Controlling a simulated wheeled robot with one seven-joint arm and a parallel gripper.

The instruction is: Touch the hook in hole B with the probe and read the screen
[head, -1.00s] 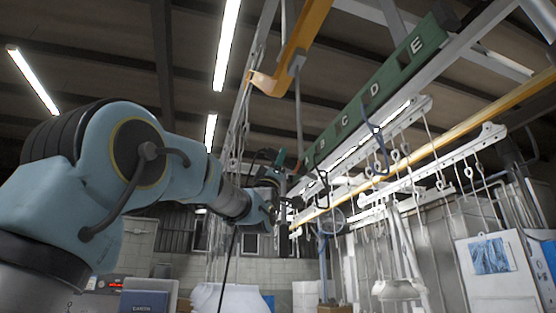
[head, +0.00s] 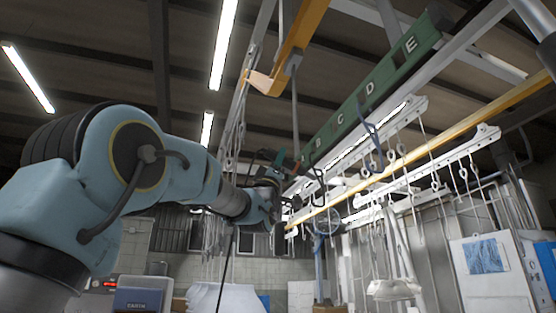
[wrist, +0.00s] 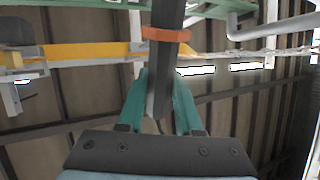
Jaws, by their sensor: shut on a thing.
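A green beam (head: 386,78) marked B, C, D and E slopes across the head view. A dark hook (head: 318,184) hangs below the beam close to letter B. A blue hook (head: 374,142) hangs further right, near C and D. My gripper (head: 279,160) is just left of the beam's B end. In the wrist view, its green fingers (wrist: 160,104) are shut on a dark probe (wrist: 167,60) with an orange band. The probe's tip is outside the wrist view. I cannot tell whether it touches the hook. A small red-lit display (head: 109,284) is at lower left, unreadable.
A yellow-orange bracket (head: 289,52) hangs above my arm. White rails (head: 432,176) with several wire hooks run at right, beside a long yellow bar (head: 455,128). A blue box (head: 137,299) is at lower left. A dark cable hangs below my wrist.

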